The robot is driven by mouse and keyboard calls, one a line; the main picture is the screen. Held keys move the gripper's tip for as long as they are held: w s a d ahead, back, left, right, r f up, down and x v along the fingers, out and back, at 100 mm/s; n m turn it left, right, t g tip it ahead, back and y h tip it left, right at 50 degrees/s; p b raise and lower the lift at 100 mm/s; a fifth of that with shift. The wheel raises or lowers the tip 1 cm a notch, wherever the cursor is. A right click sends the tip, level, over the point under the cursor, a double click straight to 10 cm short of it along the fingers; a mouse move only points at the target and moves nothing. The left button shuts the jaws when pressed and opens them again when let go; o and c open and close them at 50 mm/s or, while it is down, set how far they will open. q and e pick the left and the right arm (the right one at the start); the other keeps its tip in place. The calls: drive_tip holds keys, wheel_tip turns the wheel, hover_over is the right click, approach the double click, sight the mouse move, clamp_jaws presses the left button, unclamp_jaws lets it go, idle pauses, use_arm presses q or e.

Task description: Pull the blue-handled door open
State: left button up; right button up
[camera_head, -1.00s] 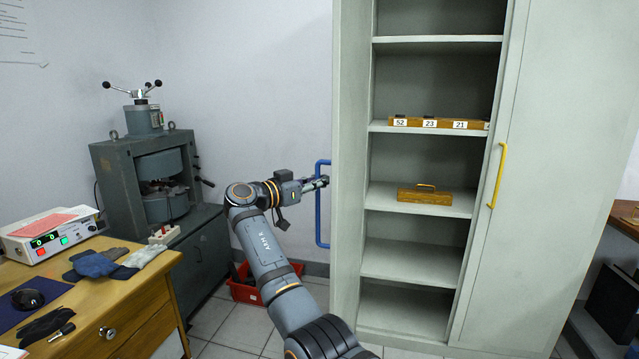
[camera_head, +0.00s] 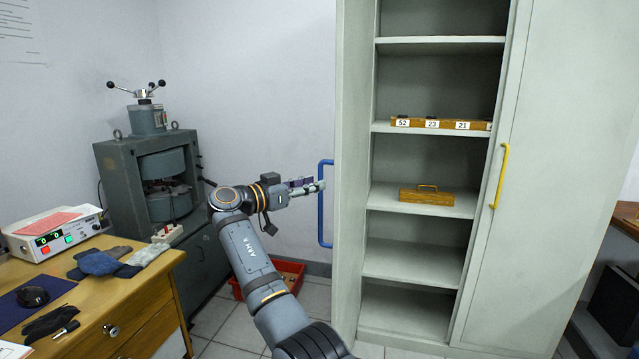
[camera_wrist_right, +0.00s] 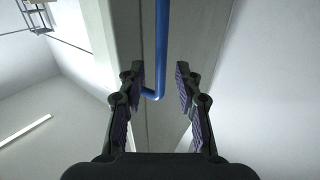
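The blue handle (camera_head: 322,215) is an upright bar on the left face of the grey door panel (camera_head: 350,120), which stands nearly edge-on at the left of the cabinet. It also shows in the right wrist view (camera_wrist_right: 162,45), bending towards the panel at its lower end. My right gripper (camera_head: 314,185) is beside the handle in the head view. In the right wrist view its two fingers (camera_wrist_right: 160,85) are apart, with the handle's lower end between their directions, closer to the left finger. Whether they touch it is unclear. My left gripper is not in view.
A yellow-handled door (camera_head: 560,180) is at right. A grey magnet machine (camera_head: 150,180), a desk (camera_head: 120,305) and a red bin (camera_head: 290,270) stand left.

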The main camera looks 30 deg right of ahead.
drive_tip(key=s+a, duration=0.1)
drive_tip(key=a, duration=0.7)
drive_tip(key=shift+s, duration=0.15)
